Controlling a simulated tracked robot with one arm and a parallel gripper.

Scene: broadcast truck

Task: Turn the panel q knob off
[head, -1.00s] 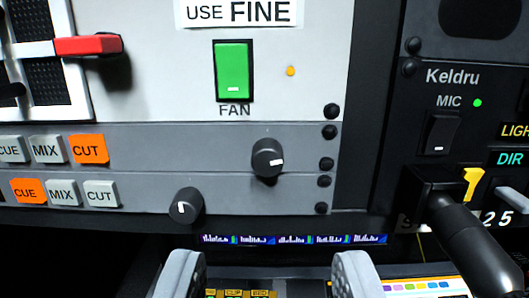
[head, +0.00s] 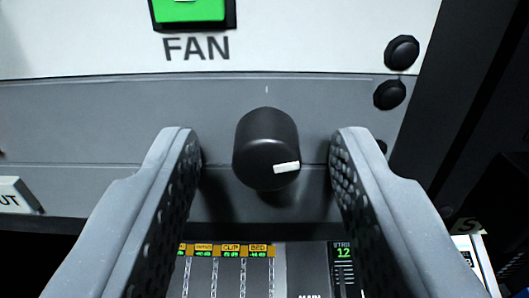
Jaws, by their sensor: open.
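A black round knob (head: 266,148) with a white pointer mark sits on the grey panel strip (head: 90,120). Its pointer is at the lower right of its face, pointing roughly right. A small tick shows on the panel above the knob. No label naming it panel q is visible. My gripper (head: 267,150) is open, with one grey finger to the left of the knob and one to the right. Gaps show between both fingers and the knob, so it is not gripped.
A green FAN switch (head: 190,10) is above on the white panel. Black round fasteners (head: 402,52) are at the upper right. A white CUT button (head: 15,195) is at the left edge. A lit display (head: 228,265) lies below the panel.

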